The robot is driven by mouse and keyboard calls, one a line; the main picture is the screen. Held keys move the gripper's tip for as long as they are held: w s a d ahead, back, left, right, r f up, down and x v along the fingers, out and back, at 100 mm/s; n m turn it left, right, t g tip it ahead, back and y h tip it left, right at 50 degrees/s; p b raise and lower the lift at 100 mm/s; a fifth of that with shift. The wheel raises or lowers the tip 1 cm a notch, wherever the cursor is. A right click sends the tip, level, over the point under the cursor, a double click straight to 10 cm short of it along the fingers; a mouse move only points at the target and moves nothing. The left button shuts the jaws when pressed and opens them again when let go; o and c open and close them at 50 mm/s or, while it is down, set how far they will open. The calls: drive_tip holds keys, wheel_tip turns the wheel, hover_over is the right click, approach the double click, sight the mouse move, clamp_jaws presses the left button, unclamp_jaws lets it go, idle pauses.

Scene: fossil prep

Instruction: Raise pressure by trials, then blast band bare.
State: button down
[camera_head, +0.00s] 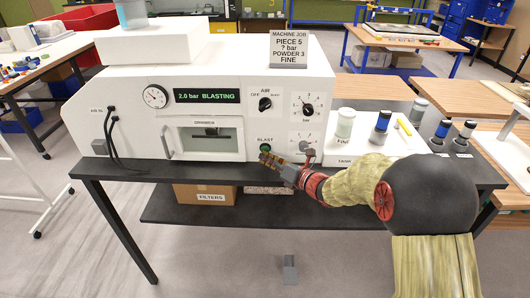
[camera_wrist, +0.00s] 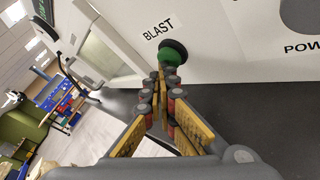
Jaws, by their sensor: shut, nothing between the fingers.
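The white blasting machine (camera_head: 240,62) stands on a dark bench. Its display (camera_head: 207,96) reads "2.0 bar BLASTING". A round gauge (camera_head: 155,96) sits left of the display. The AIR knob (camera_head: 265,103), bar knob (camera_head: 307,105) and powder knob (camera_head: 307,145) are on the right panel. The green BLAST button (camera_head: 265,149) also shows in the wrist view (camera_wrist: 172,55). My gripper (camera_head: 266,157) is shut and empty, its tips at the button; in the wrist view the tips (camera_wrist: 162,75) overlap its lower edge. The chamber window (camera_head: 209,133) shows a dark shape inside, too small to tell.
A sign (camera_head: 289,47) on top reads "PIECE 5, ? bar, POWDER 3, FINE". A pale jar (camera_head: 345,123) and several dark-and-blue bottles stand right, near my arm. Black hoses (camera_head: 112,130) hang at the left. A FILTERS box (camera_head: 205,194) sits below.

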drive_tip(key=shift+s, duration=0.1)
drive_tip(key=shift+s+b, duration=0.6)
drive_tip(key=shift+s, duration=0.15)
drive_tip(key=shift+s, duration=0.1)
drive_tip(key=shift+s+a+b, duration=0.1)
drive_tip(key=shift+s+b, duration=1.1)
drive_tip(key=shift+s, duration=1.25)
